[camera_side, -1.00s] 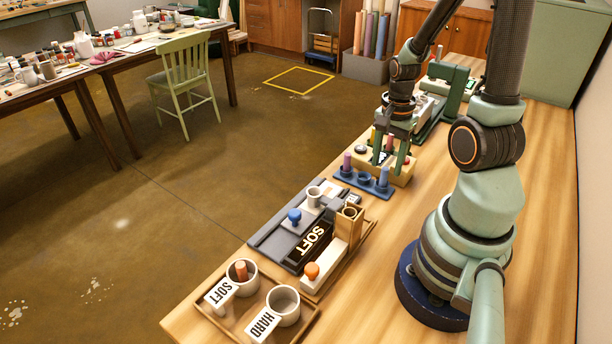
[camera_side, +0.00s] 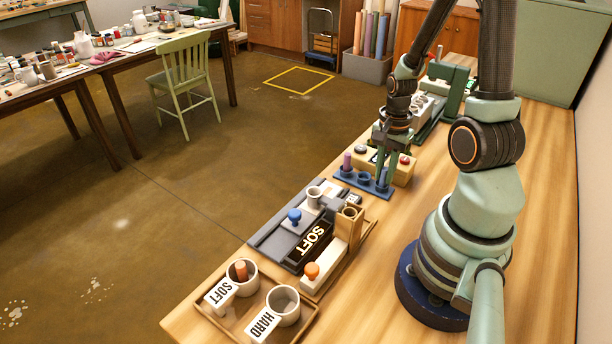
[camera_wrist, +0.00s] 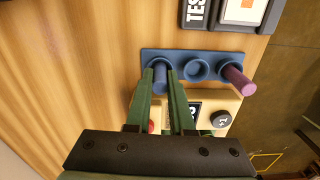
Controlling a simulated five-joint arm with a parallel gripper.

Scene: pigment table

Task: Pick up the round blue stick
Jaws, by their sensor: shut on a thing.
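The round blue stick (camera_wrist: 162,78) stands upright in an end hole of the blue rack (camera_wrist: 213,55). It also shows in the side view (camera_side: 383,178), partly hidden by my fingers. My gripper (camera_wrist: 161,70) is shut on the blue stick, with one green finger on each side of it. In the side view my gripper (camera_side: 384,164) points down at the right end of the rack. The stick still sits at its hole in the rack.
A purple stick (camera_wrist: 235,79) stands in the rack's other end hole; the middle hole (camera_wrist: 197,68) is empty. A beige box with buttons (camera_side: 403,172) is close behind the rack. The SOFT device (camera_side: 311,240) and a tray with two cups (camera_side: 213,313) stand nearer.

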